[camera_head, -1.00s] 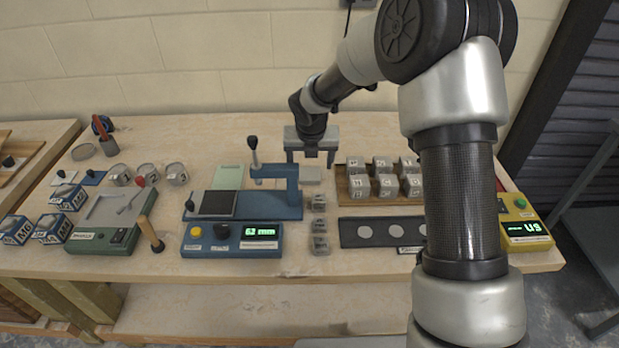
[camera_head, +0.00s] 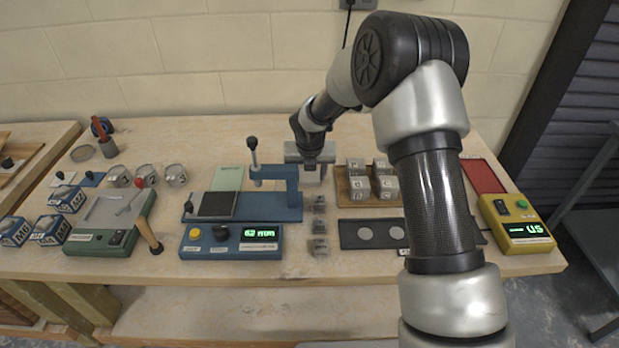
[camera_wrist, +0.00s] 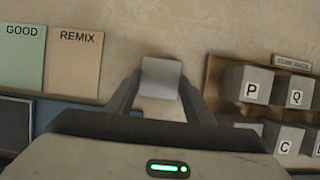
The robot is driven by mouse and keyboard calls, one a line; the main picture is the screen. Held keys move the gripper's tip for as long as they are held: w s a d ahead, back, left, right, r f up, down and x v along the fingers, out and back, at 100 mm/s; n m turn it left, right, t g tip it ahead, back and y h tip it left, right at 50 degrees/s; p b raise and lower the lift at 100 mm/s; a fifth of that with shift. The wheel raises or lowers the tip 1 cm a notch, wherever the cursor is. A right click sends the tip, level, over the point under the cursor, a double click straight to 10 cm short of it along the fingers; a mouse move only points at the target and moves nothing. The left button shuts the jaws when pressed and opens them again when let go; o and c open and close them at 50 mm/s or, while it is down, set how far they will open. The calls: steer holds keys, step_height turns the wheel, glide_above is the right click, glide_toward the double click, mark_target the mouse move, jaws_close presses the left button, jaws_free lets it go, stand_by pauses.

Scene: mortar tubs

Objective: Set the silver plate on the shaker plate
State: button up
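The silver plate (camera_wrist: 161,78) shows in the wrist view as a small grey square between my gripper's fingers (camera_wrist: 160,88), with a paler area just below it. The finger tips meet its two side edges and look shut on it. In the head view my gripper (camera_head: 312,168) points down at the back middle of the bench, with the pale plate between its fingers. Its height above the bench is hard to tell. The blue device (camera_head: 250,213) carries a dark square plate (camera_head: 217,204), left of my gripper. I cannot tell surely whether this is the shaker plate.
The cube rack (camera_head: 345,200) with lettered cubes stands just right of my gripper. The blue device has an upright post and lever (camera_head: 254,160). A green device (camera_head: 105,240) stands at left, a yellow one (camera_head: 520,228) at right.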

steer(key=c, duration=0.6)
step_height(320, 180, up, 10)
steer(key=p, duration=0.1)
steer(key=shift+c, duration=0.2)
step_height(320, 180, up, 8)
steer(key=p, duration=0.6)
glide_above(310, 178)
steer(key=s+d+f+m+g, duration=0.1)
steer(key=s+d+m+g, duration=0.2)
steer(key=m, duration=0.9)
steer(key=s+d+f+m+g+p, duration=0.1)
steer(key=s+d+m+g, duration=0.2)
steer(key=s+m, duration=0.7)
steer(key=s+d+f+m+g+p, duration=0.1)
steer(key=s+d+m, duration=0.5)
steer(key=m, duration=0.8)
steer(key=shift+s+d+f+g, duration=0.35)
steer(key=shift+s+f+g, duration=0.3)
steer(key=shift+g, duration=0.35)
steer(key=shift+a+r, duration=0.1)
steer(key=shift+a, duration=0.05)
